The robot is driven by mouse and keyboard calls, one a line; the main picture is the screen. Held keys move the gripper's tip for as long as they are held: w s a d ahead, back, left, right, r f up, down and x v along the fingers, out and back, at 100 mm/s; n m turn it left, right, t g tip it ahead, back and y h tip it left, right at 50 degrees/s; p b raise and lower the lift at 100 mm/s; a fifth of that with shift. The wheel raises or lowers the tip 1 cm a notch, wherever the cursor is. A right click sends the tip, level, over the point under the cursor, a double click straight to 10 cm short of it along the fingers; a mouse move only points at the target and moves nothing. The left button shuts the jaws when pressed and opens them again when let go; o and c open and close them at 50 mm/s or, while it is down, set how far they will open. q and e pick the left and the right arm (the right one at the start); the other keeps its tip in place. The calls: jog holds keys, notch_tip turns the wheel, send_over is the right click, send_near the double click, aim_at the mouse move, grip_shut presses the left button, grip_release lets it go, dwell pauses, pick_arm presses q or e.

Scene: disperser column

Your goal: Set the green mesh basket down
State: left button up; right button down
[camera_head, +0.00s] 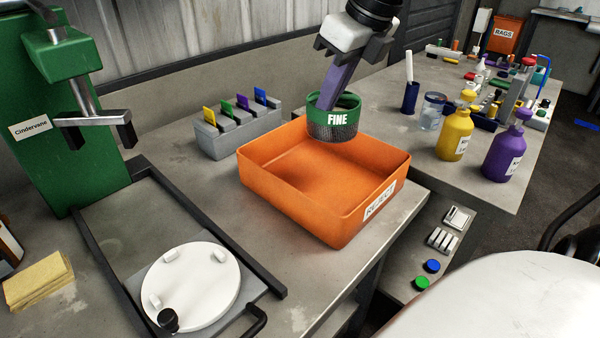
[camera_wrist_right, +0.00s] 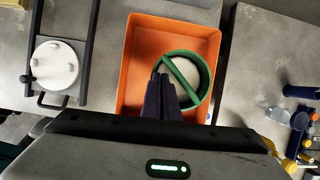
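The green mesh basket (camera_head: 333,121) is a short round cup with a green rim band labelled FINE and a grey mesh lower wall. It hangs upright above the orange REJECT bin (camera_head: 262,178), near its back right part. My right gripper (camera_head: 334,102) comes down from above, its purple fingers close together at the basket's top. In the right wrist view the basket shows as a green ring (camera_wrist_right: 206,73) with a bar across it, over the orange bin (camera_wrist_right: 140,45). The right fingertips (camera_wrist_right: 168,84) meet the ring and bar at one side; the exact grip is partly hidden. My left gripper is not in view.
A grey rack (camera_head: 238,137) with coloured tabs stands behind the bin. A green press (camera_head: 70,110) and a round white plate (camera_head: 190,285) in a dark frame are at left. Yellow (camera_head: 455,134) and purple (camera_head: 503,152) bottles stand on the right bench.

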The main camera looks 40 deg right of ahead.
aim_at(323, 139)
jog(key=shift+w+a+f, duration=0.5)
jog(key=shift+w+f, duration=0.05)
jog(key=shift+f, duration=0.15)
notch_tip(323, 139, down, 3)
jog(key=shift+s+r+b, duration=0.15)
jog(key=shift+b, duration=0.2)
jog(key=shift+f, duration=0.35)
notch_tip(323, 139, down, 5)
jog(key=shift+r+b, duration=0.1)
jog(key=shift+b, duration=0.3)
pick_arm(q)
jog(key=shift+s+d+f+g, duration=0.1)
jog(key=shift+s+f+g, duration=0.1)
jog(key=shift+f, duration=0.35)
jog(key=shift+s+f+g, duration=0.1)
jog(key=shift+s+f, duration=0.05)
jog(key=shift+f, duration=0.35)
pick_arm(e)
jog(key=shift+f, duration=0.2)
pick_arm(q)
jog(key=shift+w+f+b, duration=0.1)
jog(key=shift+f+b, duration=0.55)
jog(key=shift+b, duration=0.25)
pick_arm(e)
jog(key=shift+f, duration=0.65)
